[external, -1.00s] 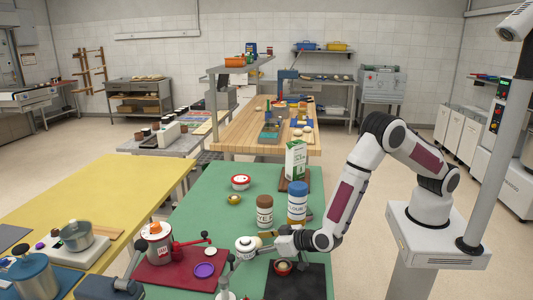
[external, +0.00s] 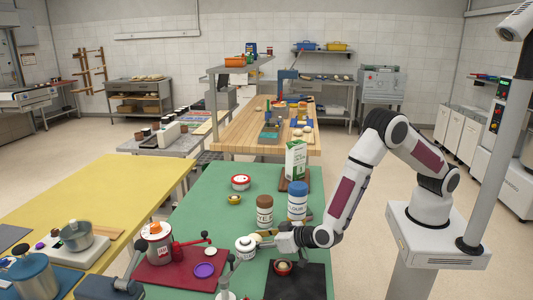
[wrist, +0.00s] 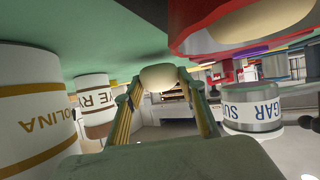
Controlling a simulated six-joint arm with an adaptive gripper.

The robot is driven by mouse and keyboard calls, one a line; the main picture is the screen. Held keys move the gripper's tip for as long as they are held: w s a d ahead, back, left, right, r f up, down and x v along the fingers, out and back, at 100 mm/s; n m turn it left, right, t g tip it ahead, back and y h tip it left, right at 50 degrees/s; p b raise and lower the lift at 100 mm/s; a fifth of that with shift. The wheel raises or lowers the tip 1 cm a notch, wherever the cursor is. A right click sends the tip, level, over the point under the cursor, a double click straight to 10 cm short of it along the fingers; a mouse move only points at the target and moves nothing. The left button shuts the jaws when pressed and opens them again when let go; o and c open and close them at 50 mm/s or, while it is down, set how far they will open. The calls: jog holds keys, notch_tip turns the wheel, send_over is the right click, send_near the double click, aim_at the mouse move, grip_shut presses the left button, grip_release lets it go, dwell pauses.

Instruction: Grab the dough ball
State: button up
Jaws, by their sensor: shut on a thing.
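The pale, cream dough ball (wrist: 162,77) is between the fingertips of my gripper (wrist: 165,88) in the wrist view. My gripper is shut on it, with one finger on each side. In the external view my gripper (external: 262,237) is low over the green table, beside the white sugar jar (external: 245,246) and in front of the brown-lidded rye jar (external: 264,211). The ball is small and hard to make out there. Whether it touches the table is not clear.
The blue-lidded flour jar (external: 298,203) stands behind my gripper. A red bowl with a pale content (external: 282,268) sits on a dark mat (external: 307,282) in front. A red mat (external: 183,272) with a purple ring lies left.

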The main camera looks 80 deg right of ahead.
notch_tip(320, 180, up, 27)
jog(key=shift+f, duration=0.15)
dwell(0.6)
dwell(0.5)
